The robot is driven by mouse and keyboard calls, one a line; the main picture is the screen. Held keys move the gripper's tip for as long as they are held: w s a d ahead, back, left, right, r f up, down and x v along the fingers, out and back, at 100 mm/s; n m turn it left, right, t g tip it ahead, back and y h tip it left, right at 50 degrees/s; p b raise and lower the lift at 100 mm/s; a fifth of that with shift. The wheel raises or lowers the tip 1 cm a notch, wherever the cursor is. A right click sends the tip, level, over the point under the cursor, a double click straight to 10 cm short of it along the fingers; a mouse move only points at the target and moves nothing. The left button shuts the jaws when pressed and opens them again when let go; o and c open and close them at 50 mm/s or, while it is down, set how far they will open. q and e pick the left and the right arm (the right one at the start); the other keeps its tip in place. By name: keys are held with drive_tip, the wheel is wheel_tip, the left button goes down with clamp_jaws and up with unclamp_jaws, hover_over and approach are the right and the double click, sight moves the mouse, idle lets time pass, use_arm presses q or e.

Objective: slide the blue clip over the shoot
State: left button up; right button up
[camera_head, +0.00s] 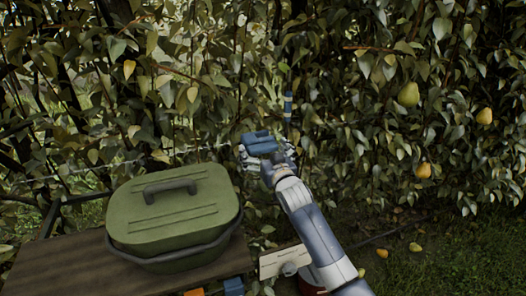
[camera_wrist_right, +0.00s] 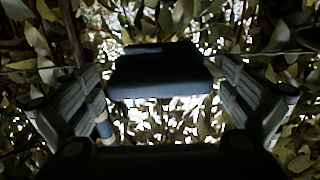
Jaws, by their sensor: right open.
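My right gripper (camera_head: 266,155) is in front of the foliage, near the middle of the head view. A blue block-like piece (camera_head: 258,142), which may be the blue clip, shows at its fingers. In the right wrist view a dark blue block (camera_wrist_right: 157,72) sits between the spread fingers of the gripper (camera_wrist_right: 160,100); I cannot tell whether they touch it. A thin upright blue banded piece (camera_head: 288,106), possibly on the shoot, stands just above and right of the gripper. A banded rod (camera_wrist_right: 103,130) shows beside the left finger in the wrist view. My left gripper is out of view.
A green lidded box (camera_head: 170,215) stands on a wooden bench (camera_head: 60,265) at lower left. Orange (camera_head: 194,292) and blue (camera_head: 234,286) pieces show at the bottom edge. Pears (camera_head: 409,94) hang at right. Dense leaves and branches surround the gripper.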

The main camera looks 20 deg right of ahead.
drive_tip(key=c, duration=1.5)
drive_tip(key=shift+o, duration=0.2)
drive_tip(key=shift+d+r, duration=0.1)
drive_tip(key=shift+d, duration=0.35)
drive_tip(key=d+p, duration=0.1)
drive_tip(key=d, duration=0.6)
drive_tip(key=shift+p, duration=0.35)
drive_tip(key=shift+w, duration=0.1)
drive_tip(key=o, duration=1.5)
drive_tip(key=shift+c, duration=0.2)
drive_tip(key=shift+d, duration=0.2)
drive_tip(key=shift+a, duration=0.15)
